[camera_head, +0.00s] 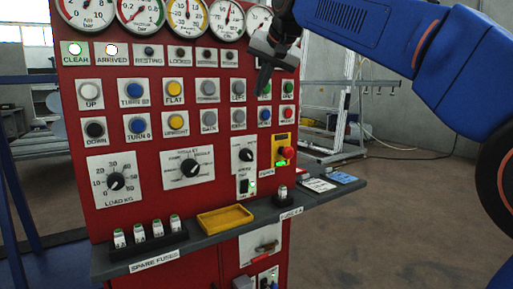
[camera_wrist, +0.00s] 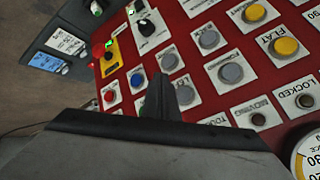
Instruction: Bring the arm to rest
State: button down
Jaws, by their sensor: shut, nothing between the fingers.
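My blue arm (camera_head: 375,38) reaches in from the right in the head view. My gripper (camera_head: 264,80) is in front of the upper right part of the red control panel (camera_head: 140,200), pointing down, with its fingers together and empty. In the wrist view my gripper (camera_wrist: 172,95) shows as a dark closed tip over the panel's buttons. I cannot tell the exact gap between the fingertips and the panel. The gripper hides part of the panel near the right-hand buttons.
A grey shelf (camera_head: 205,245) juts from the panel, bearing a yellow tray (camera_head: 225,218), spare fuses (camera_head: 139,233) and cards (camera_head: 318,185). Gauges (camera_head: 187,14) line the panel's top. A red emergency button (camera_head: 287,152) sits at right. Open floor (camera_head: 400,220) lies to the right.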

jog(key=s+d+f+g+h, duration=0.1)
jog(key=s+d+f+h, duration=0.2)
jog(key=s+d+f, duration=1.8)
jog(key=s+f, duration=0.2)
jog(key=f, duration=0.4)
jog(key=s+d+f+n+g, duration=0.1)
jog(key=s+d+f, duration=0.4)
jog(key=f, duration=0.5)
jog(key=s+d+f+g+h, duration=0.1)
jog(key=s+d+f, duration=0.3)
jog(key=s+f, duration=0.5)
jog(key=shift+s+d+f+n, duration=0.15)
jog(key=shift+s+f+n, duration=0.15)
jog(key=shift+f, duration=0.15)
